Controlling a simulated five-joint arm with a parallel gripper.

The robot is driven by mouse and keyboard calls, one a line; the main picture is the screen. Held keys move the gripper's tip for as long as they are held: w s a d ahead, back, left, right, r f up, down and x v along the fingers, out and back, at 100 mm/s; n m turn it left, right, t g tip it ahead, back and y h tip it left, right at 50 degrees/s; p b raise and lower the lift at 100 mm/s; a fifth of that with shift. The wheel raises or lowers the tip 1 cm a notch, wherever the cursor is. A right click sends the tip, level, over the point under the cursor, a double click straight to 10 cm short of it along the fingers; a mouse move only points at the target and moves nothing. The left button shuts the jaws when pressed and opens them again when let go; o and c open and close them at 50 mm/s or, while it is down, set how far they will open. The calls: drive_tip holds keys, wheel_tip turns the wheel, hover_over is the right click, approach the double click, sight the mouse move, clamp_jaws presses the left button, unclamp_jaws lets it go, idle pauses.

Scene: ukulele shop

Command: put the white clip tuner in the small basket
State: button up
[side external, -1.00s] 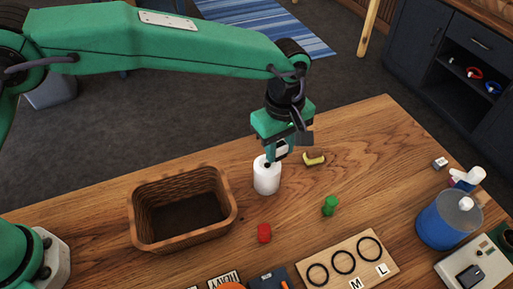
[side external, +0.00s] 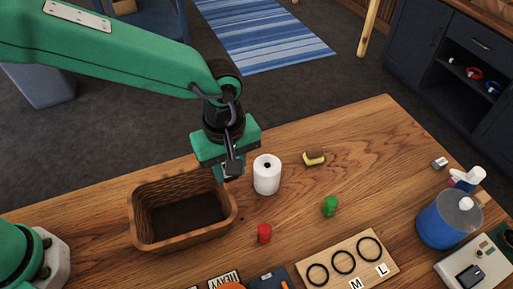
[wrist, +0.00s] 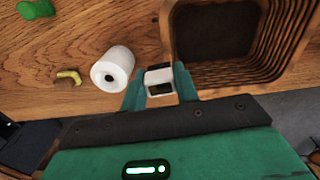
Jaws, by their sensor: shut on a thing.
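The white clip tuner (wrist: 160,80) is between my gripper's fingers in the wrist view, with a dark screen facing the camera. My gripper (side external: 231,174) is shut on it, above the table beside the right rim of the small basket. It also shows in the wrist view (wrist: 158,88). In the side view the fingers mostly hide the tuner. The small basket (side external: 146,237) is brown, woven and stands upright on the table. Its inside looks empty. It also shows at the upper right of the wrist view (wrist: 232,75).
A white paper roll (side external: 267,176) stands just right of my gripper. A blue tub (side external: 445,222) stands at the right.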

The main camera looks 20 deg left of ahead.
approach(188, 219)
drive_tip(key=shift+m, duration=0.4)
drive_tip(key=shift+f, duration=3.2)
drive_tip(key=shift+f, duration=0.1)
drive_tip(key=o, duration=0.9)
drive_tip(key=shift+o, duration=0.2)
wheel_tip(188, 219, up, 12)
drive_tip(key=shift+a+r, duration=0.1)
drive_tip(key=shift+r, duration=0.1)
